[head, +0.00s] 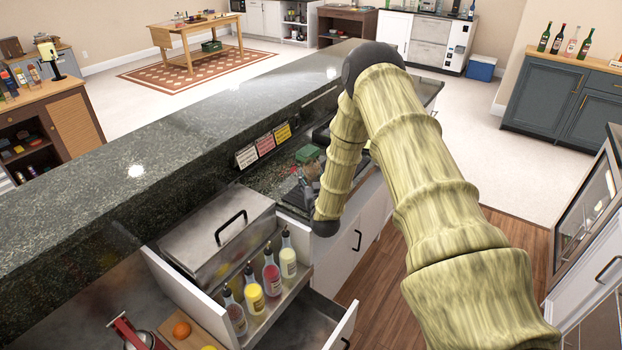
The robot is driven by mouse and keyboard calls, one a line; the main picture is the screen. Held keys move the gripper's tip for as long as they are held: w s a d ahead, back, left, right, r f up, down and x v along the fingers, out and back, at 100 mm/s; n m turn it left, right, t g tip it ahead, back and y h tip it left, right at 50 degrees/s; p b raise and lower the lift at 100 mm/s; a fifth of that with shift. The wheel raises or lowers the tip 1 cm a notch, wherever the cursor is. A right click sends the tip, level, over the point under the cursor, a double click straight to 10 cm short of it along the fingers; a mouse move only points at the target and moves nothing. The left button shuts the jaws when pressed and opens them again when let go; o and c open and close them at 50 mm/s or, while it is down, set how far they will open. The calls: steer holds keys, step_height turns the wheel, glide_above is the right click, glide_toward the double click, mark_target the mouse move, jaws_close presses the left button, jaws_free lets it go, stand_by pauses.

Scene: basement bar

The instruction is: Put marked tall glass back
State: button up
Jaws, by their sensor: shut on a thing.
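My arm reaches over the counter from the lower right and bends down at its far end. My gripper (300,192) is small, dark and partly hidden beside the last arm link, low over the work surface behind the metal bin. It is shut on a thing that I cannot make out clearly. I cannot pick out the marked tall glass or its mark in this view; my arm covers part of the counter.
A lidded metal bin (217,235) stands left of my gripper. Several bottles (271,279) with pourers fill a rack before it. A raised dark stone bar top (150,170) runs behind. Small signs (265,145) line its side. An open drawer (318,322) juts out below.

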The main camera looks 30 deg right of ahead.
steer(key=o, duration=1.2)
